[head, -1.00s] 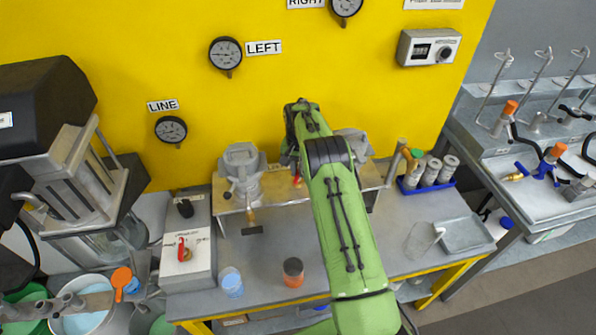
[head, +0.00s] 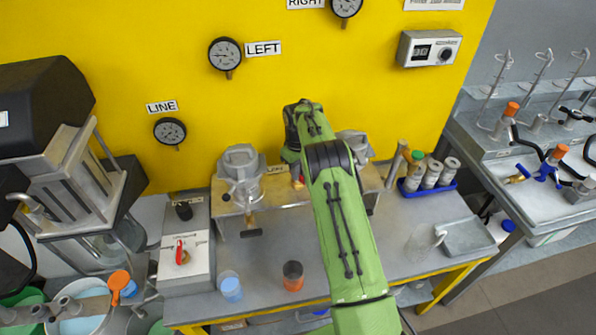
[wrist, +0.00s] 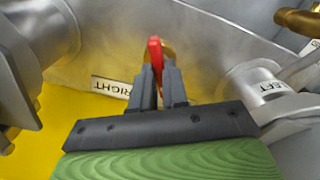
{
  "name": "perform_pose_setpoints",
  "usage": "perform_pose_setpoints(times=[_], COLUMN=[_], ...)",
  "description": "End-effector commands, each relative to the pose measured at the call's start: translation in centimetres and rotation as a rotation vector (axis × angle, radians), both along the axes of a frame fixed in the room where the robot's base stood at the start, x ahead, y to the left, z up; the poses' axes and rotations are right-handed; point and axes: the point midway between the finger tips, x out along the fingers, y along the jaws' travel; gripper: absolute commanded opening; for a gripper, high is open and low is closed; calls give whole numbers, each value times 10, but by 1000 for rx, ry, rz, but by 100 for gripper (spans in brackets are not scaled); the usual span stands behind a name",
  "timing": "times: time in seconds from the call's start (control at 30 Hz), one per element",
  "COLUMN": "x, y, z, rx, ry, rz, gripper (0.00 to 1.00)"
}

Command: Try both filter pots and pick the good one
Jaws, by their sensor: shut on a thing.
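The left filter pot (head: 241,172), a grey metal housing, stands on the wooden-topped stand. It also shows at the right of the wrist view (wrist: 250,80). The right filter pot (head: 355,147) is partly hidden behind my arm; it appears large at the left of the wrist view (wrist: 40,35). My gripper (wrist: 157,75) is between the two pots, shut on a red handle (wrist: 154,50). The head view hides my fingertips behind the arm.
LEFT gauge (head: 225,54) and LINE gauge (head: 170,131) hang on the yellow panel. A blue tray (head: 430,187) holds cylinders at right.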

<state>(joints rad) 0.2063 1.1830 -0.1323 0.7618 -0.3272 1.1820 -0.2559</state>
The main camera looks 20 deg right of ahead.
Motion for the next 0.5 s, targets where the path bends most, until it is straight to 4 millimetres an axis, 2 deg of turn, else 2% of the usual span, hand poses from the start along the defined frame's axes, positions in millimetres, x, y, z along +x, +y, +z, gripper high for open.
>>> perform_pose_setpoints(times=[0.2,0.5], x=[2,2], y=[0,0], z=[2,2], rx=[-2,-1], ry=[-7,-7], rz=[150,269], gripper=[0,0])
